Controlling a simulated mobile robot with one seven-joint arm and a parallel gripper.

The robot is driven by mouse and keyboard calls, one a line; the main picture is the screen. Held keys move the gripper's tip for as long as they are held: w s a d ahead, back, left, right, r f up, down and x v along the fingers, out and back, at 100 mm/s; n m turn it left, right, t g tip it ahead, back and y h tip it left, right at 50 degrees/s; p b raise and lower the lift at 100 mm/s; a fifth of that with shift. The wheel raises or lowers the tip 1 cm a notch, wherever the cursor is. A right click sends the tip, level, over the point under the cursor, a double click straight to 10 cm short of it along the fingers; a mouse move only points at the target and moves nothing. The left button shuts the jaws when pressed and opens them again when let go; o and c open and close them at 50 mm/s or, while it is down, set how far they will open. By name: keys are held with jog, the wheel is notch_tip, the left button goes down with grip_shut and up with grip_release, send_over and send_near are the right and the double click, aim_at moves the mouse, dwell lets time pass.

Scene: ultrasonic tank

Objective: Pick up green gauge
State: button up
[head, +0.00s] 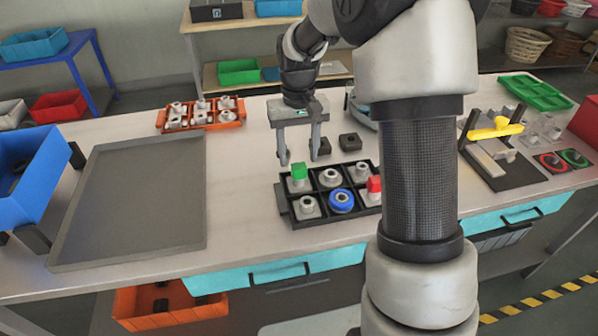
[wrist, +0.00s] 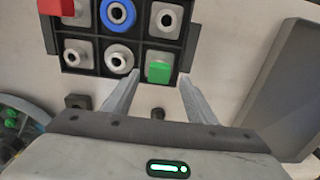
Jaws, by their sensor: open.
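The green gauge (head: 299,171) sits in the back left compartment of a black divided tray (head: 284,213), on a grey base. In the wrist view the green gauge (wrist: 158,72) is just beyond my fingertips, between their lines. My gripper (head: 299,158) is open and empty, with its fingers pointing down close to the tray's back left side. I cannot tell the exact height of the fingertips above the tray.
The tray also holds a blue ring part (head: 342,201), a red-topped part (head: 374,185) and grey parts. Small dark blocks (head: 350,141) stand behind it. A large grey tray (head: 135,200) lies left, an orange rack (head: 201,114) at the back. Bare table lies between.

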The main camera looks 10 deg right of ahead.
aim_at(299, 166)
notch_tip(299, 166, down, 5)
jog(key=shift+d+r, duration=0.1)
jog(key=shift+r, duration=0.1)
jog(key=shift+c, duration=0.6)
jog(key=c, duration=1.1)
jog(key=shift+o, duration=0.2)
jog(key=shift+r, duration=0.15)
notch_tip(299, 166, up, 10)
jog(key=shift+f, duration=0.1)
